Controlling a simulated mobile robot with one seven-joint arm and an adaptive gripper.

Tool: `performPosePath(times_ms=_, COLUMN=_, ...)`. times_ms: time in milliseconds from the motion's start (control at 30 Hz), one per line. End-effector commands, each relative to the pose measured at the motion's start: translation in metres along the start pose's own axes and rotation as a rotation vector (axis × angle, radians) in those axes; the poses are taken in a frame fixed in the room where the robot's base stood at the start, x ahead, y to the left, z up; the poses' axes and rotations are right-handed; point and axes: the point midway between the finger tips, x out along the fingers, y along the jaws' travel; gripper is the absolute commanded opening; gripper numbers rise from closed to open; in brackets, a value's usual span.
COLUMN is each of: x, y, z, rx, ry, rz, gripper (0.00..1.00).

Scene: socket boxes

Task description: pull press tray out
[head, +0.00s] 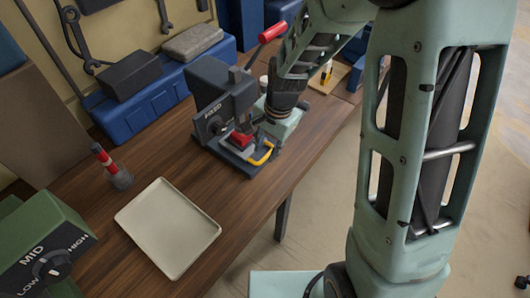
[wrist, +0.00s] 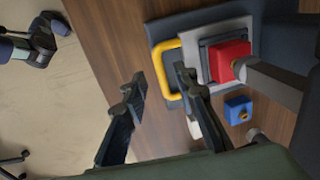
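The dark grey press (head: 222,98) stands on the wooden bench, with a red-gripped lever (head: 272,32) above it. Its tray has a yellow U-shaped handle (head: 262,155), which also shows in the wrist view (wrist: 157,72). A red block (wrist: 229,60) sits on the light grey tray plate (wrist: 205,33), under the press ram. My gripper (wrist: 158,84) is open and empty. In the wrist view its two fingers lie either side of the handle's outer bar, the right one overlapping the loop. I cannot tell whether either finger touches it.
A cream tray (head: 168,228) lies in front, beside a red-and-white striped post (head: 107,165). A green box with a dial (head: 45,255) is at lower left. Blue cases (head: 130,105) stand behind. A small blue block (wrist: 238,110) is near the press.

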Motion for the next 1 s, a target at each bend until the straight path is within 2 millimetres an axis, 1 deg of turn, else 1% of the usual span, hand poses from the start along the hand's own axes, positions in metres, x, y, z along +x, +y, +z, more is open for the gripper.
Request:
performPosePath(times_ms=33, x=0.008, y=0.001, z=0.001, rx=0.0, ry=-0.003, rz=0.003, gripper=0.27)
performPosePath(times_ms=200, x=0.023, y=0.0, z=0.0, rx=0.0, ry=-0.001, rz=0.001, gripper=0.27)
performPosePath(times_ms=367, x=0.029, y=0.0, z=0.0, rx=0.0, ry=0.0, rz=0.001, gripper=0.27)
performPosePath(times_ms=600, x=0.029, y=0.0, z=0.0, rx=0.0, ry=0.0, rz=0.0, gripper=0.27)
performPosePath(times_ms=667, x=0.029, y=0.0, z=0.0, rx=0.0, ry=0.0, rz=0.0, gripper=0.21)
performPosePath(times_ms=800, x=0.029, y=0.0, z=0.0, rx=0.0, ry=0.0, rz=0.0, gripper=0.06)
performPosePath(times_ms=867, x=0.029, y=0.0, z=0.0, rx=0.0, ry=0.0, rz=0.0, gripper=0.0)
performPosePath(times_ms=1000, x=0.029, y=0.0, z=0.0, rx=0.0, ry=0.001, rz=0.0, gripper=0.0)
